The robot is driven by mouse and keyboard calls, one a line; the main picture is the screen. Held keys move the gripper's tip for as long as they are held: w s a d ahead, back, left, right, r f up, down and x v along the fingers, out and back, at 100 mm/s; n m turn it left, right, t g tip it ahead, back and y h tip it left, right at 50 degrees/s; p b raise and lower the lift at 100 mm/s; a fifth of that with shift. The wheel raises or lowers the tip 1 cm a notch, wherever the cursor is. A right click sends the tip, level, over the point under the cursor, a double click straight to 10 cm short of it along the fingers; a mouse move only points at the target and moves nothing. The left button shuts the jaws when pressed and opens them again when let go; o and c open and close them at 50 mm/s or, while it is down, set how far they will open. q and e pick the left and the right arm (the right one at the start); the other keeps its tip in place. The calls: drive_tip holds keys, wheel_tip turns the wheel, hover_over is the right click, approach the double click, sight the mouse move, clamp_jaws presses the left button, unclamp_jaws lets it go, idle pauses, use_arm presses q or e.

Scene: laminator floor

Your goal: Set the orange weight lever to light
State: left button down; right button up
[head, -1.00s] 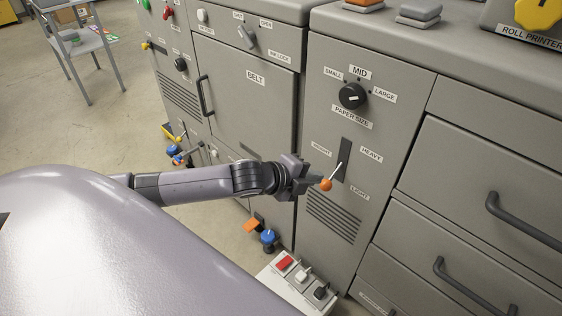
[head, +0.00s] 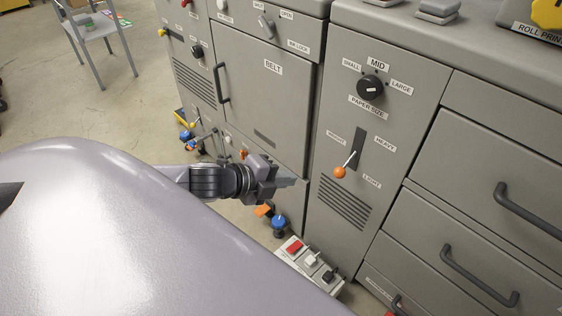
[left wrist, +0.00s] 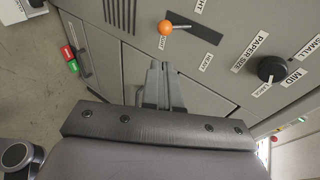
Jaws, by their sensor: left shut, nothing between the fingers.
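The orange-knobbed weight lever (head: 340,172) sticks out of a dark vertical slot (head: 359,143) on the grey panel in the head view. Its knob hangs at the slot's lower end, on the side of the LIGHT label (head: 372,182); the HEAVY label (head: 385,144) is by the upper part. The left wrist view also shows the orange knob (left wrist: 165,27) at the top. My left gripper (head: 290,182) is shut and empty, left of the knob and apart from it. Its fingers (left wrist: 160,70) point towards the panel in the wrist view. My right gripper is not in view.
The black paper size dial (head: 370,87) is above the lever, pointing about MID to LARGE. Drawers with dark handles (head: 480,277) are at right. A box with red, white and black switches (head: 312,262) stands low in front. The BELT door (head: 262,100) is left.

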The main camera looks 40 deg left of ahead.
use_arm(q)
drive_tip(key=shift+s+a+r, duration=0.15)
drive_tip(key=shift+s, duration=0.3)
idle(0.4)
drive_tip(key=s+d+f+n+y+p, duration=0.1)
drive_tip(key=s+d+f+n+p, duration=0.2)
drive_tip(key=s+n, duration=0.3)
drive_tip(key=s+d+f+n+g+y+p, duration=0.1)
drive_tip(key=s+d+f+n+p, duration=0.2)
drive_tip(key=n, duration=0.9)
drive_tip(key=s+d+p, duration=0.1)
drive_tip(key=s+d, duration=0.2)
drive_tip(key=shift+s+f, duration=0.35)
